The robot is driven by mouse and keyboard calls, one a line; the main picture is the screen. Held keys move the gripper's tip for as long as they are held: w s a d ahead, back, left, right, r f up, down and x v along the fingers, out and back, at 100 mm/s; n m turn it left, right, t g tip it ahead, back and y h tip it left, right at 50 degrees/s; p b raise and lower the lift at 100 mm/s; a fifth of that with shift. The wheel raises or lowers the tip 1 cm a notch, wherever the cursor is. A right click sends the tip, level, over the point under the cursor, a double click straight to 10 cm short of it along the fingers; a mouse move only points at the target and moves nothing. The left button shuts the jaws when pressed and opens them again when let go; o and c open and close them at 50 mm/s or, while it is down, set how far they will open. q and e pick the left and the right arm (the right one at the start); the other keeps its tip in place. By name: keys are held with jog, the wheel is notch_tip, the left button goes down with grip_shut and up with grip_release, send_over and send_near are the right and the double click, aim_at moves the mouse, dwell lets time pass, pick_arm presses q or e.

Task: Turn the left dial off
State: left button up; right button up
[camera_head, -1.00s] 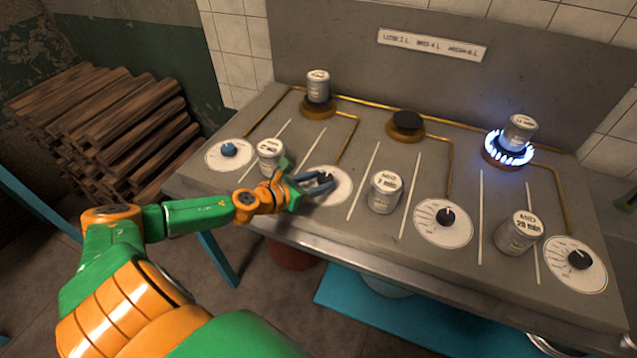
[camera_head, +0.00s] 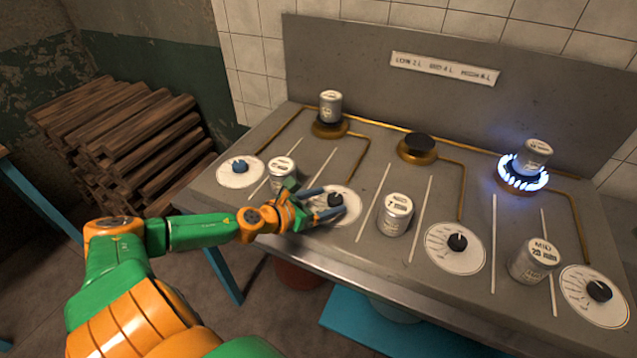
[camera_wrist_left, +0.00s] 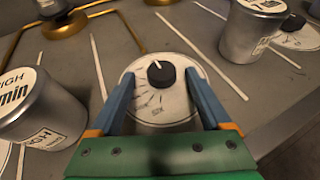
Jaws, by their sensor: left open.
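The left black dial (camera_head: 335,199) sits on a round white scale plate on the stove's front. My left gripper (camera_head: 332,202) is open at this dial. In the left wrist view, the dial's knob (camera_wrist_left: 161,74) lies between the two blue fingertips (camera_wrist_left: 160,78), with a visible gap on each side. Its white pointer line points toward the back, slightly left. My right gripper is not in view.
A labelled can (camera_head: 282,175) stands just left of my gripper, and another (camera_head: 396,214) to its right. A blue knob (camera_head: 240,166) is at far left. The middle burner (camera_head: 417,147) is empty.

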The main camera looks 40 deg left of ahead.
pick_arm(q)
jog(key=p+v, duration=0.1)
jog(key=v, duration=0.4)
jog(key=shift+d+r, duration=0.15)
jog(key=shift+r, duration=0.05)
jog(key=shift+s+r+p, duration=0.1)
jog(key=shift+s+p, duration=0.25)
jog(key=shift+s, duration=0.15)
